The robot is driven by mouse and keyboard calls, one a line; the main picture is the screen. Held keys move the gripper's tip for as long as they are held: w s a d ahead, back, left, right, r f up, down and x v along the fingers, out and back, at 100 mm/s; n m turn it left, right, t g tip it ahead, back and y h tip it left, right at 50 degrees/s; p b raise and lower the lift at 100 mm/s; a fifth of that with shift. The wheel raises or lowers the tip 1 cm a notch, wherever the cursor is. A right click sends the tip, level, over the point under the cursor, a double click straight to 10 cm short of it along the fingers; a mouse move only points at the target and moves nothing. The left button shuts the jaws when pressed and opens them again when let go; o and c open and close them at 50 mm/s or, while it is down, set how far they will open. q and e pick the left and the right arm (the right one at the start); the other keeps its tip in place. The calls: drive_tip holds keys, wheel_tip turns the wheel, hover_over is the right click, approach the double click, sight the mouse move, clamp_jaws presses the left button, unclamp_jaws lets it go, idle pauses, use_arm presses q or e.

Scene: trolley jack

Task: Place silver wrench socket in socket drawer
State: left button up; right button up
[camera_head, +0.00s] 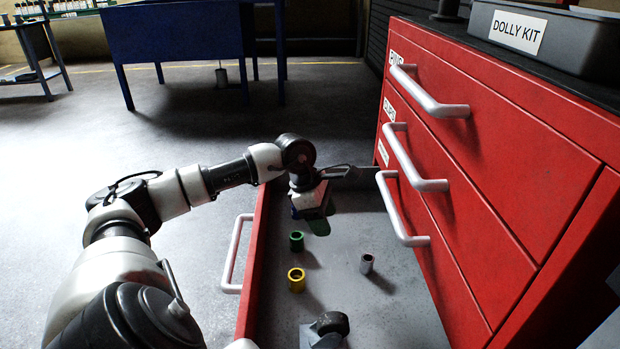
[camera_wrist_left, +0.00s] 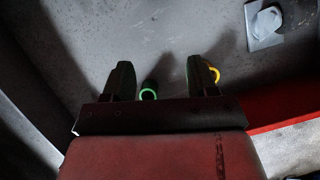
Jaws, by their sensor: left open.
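The silver wrench socket (camera_head: 366,264) stands upright on the floor of the open bottom drawer (camera_head: 256,270), right of the green and yellow sockets. I cannot pick it out in the left wrist view. My left gripper (camera_head: 318,224) is open and empty over the far part of the drawer, behind and left of the silver socket. In the left wrist view its fingers (camera_wrist_left: 160,68) point down into the drawer, with the green socket showing between them. The three closed drawers (camera_head: 480,150) above carry labels, partly too small to read. My right gripper is not in view.
A green socket (camera_head: 296,241) and a yellow socket (camera_head: 296,280) stand in the open drawer. A caster wheel (camera_head: 330,324) on a plate lies near its close end. A grey bin marked DOLLY KIT (camera_head: 550,35) sits on the cabinet. Open floor lies left of the drawer.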

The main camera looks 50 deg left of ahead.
use_arm(q)
drive_tip(key=shift+s+a, duration=0.45)
drive_tip(key=shift+a, duration=0.2)
drive_tip(key=shift+s+a, duration=0.4)
drive_tip(key=shift+a, duration=0.25)
